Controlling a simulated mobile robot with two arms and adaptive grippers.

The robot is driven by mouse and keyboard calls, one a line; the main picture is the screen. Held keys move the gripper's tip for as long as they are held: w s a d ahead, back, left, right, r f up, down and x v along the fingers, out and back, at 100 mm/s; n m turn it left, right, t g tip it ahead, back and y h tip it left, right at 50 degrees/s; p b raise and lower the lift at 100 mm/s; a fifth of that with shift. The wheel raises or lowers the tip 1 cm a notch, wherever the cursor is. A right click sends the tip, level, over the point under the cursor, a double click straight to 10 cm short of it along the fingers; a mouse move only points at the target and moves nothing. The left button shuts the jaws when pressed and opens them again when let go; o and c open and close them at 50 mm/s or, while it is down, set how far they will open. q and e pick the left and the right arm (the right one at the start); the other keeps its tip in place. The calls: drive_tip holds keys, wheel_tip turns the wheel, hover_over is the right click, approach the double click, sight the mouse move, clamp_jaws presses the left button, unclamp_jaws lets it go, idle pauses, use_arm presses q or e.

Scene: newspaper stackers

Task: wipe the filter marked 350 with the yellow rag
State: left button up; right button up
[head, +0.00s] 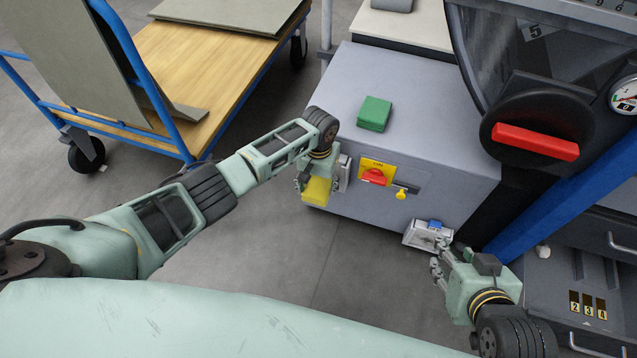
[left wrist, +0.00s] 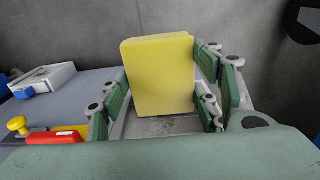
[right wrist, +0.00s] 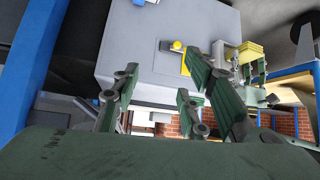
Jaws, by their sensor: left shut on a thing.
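The yellow rag (head: 317,191) is a folded block in my left gripper (head: 312,182), at the left end of the grey cabinet's front. The left wrist view shows the rag (left wrist: 158,75) between the fingers, in front of a grey box-like unit (left wrist: 150,127). In the head view this pale unit (head: 343,174) is partly hidden by my left gripper. I cannot tell whether the rag touches it. A similar white unit with a blue tab (head: 424,235) is low at the cabinet's right. No 350 mark is readable on either. My right gripper (head: 438,262) is open and empty beside the blue-tabbed unit.
The grey cabinet (head: 440,150) carries a green block (head: 374,113) on top and a red switch on a yellow plate (head: 376,172) in front. A blue-framed trolley (head: 190,55) stands at the left. A blue post (head: 540,225) rises at right. Floor between my arms is clear.

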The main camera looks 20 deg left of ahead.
use_arm(q)
drive_tip(key=shift+w+r, duration=0.15)
use_arm(e)
drive_tip(key=shift+s, duration=0.1)
use_arm(q)
drive_tip(key=shift+r+p, duration=0.2)
drive_tip(key=shift+p, duration=0.15)
drive_tip(key=shift+r, duration=0.1)
drive_tip(key=shift+s+r+p, duration=0.2)
drive_tip(key=shift+r+p, duration=0.05)
drive_tip(key=shift+p, duration=0.35)
use_arm(e)
drive_tip(key=s+d+f+g, duration=0.1)
drive_tip(key=s+f+g, duration=0.1)
drive_tip(key=s, duration=0.2)
drive_tip(key=s+d+f+g+h, duration=0.1)
drive_tip(key=s+d+f+g, duration=0.1)
drive_tip(key=s, duration=0.3)
drive_tip(key=shift+s+f+g, duration=0.15)
drive_tip(key=shift+s+g, duration=0.1)
drive_tip(key=shift+g, duration=0.25)
use_arm(q)
drive_tip(key=shift+r, duration=0.1)
